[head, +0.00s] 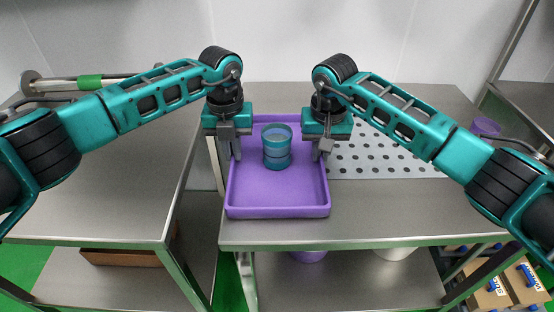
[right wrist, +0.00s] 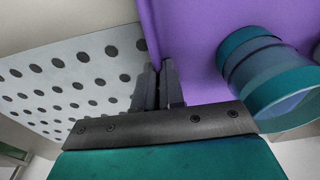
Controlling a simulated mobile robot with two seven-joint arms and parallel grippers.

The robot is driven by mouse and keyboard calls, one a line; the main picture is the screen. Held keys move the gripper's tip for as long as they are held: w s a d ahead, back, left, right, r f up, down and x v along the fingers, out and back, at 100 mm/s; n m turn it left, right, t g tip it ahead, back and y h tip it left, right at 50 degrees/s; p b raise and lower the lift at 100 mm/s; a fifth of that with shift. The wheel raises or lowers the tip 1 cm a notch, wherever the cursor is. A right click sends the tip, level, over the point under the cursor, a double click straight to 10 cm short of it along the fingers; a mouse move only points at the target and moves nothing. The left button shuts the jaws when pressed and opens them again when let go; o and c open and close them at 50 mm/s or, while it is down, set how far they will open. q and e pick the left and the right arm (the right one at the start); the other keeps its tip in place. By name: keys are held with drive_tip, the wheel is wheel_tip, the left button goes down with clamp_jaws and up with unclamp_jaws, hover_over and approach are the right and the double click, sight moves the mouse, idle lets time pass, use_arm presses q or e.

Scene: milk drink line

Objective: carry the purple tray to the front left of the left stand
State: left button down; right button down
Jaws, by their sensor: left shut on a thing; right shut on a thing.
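The purple tray (head: 275,203) is at the left end of the right-hand steel stand, long side pointing away from me. A teal-blue cup (head: 277,147) stands upright in it; it also shows in the right wrist view (right wrist: 265,75). My left gripper (head: 235,152) is shut on the tray's left wall. My right gripper (head: 321,150) is shut on its right wall; the right wrist view shows its fingers (right wrist: 166,88) pinching the wall. I cannot tell whether the tray rests on the steel or hangs just above it. The left stand (head: 110,195) is to the left.
A white perforated plate (head: 385,158) lies right of the tray. A narrow gap separates the two stands. The left stand's top is mostly clear, with a green-banded bar (head: 90,82) at the back. Boxes (head: 495,292) sit low at the right.

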use_arm(q)
drive_tip(key=shift+r, duration=0.15)
use_arm(e)
drive_tip(key=shift+r, duration=0.15)
idle(0.4)
